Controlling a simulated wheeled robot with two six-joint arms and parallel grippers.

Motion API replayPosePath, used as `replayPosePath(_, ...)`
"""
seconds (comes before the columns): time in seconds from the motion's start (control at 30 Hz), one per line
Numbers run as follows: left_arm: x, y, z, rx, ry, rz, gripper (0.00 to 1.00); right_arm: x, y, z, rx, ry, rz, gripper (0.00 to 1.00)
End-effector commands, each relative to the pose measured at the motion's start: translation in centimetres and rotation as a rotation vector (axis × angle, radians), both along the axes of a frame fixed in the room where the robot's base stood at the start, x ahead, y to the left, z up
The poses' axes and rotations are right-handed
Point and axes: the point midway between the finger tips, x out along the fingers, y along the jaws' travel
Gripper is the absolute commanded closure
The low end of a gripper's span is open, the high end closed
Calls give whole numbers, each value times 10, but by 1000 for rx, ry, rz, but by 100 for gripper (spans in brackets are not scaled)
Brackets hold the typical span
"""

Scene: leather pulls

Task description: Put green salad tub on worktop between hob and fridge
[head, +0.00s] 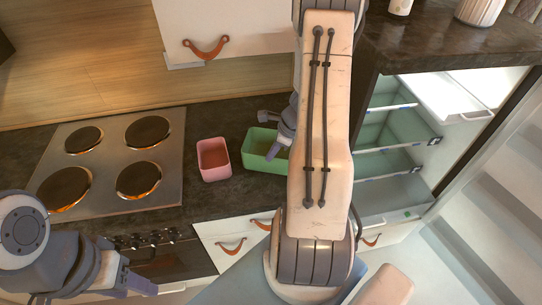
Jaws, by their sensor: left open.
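The green salad tub (256,163) stands on the dark worktop (222,122) between the hob (113,160) and the open fridge (400,150). My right arm hides its right end. My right gripper (272,132) is at the tub's far side, its fingers apart, one beyond the far rim and one over the tub's opening. I cannot tell whether either finger touches it. My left gripper (128,266) is open and empty at the lower left, in front of the hob.
A pink tub (214,159) stands just left of the green tub, close to the hob. A white cabinet (235,30) with a leather pull overhangs the back. The fridge door (500,190) stands open at the right. A jar (479,10) stands on the fridge's top.

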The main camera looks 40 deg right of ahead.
Motion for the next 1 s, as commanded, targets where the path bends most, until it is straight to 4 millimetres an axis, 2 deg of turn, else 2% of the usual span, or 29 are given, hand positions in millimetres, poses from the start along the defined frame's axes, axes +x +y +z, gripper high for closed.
replayPosePath(0.1, 0, 0, -1, 0, 0, 0, 50, 0, -1, -9, -1, 0, -1, 100)
replayPosePath(0.47, 0, 0, -6, 0, 0, 0, 50, 0, -1, -13, -1, -1, -2, 100)
replayPosePath(0.5, 0, 0, -4, 0, 0, 1, 50, 0, -1, -11, -1, -1, -2, 82)
replayPosePath(0.53, 0, 0, -4, 0, 0, 0, 50, 0, -1, -11, -1, -1, -2, 70)
replayPosePath(0.57, 0, 0, -4, 0, 0, 1, 50, 0, -1, -11, -2, 0, -2, 67)
replayPosePath(0.87, 0, 0, -3, 0, 0, 0, 50, 0, -1, -10, 0, 0, -1, 67)
replayPosePath(1.0, 0, 0, 1, 0, 0, 0, 50, -2, -3, 0, -3, -4, -1, 67)
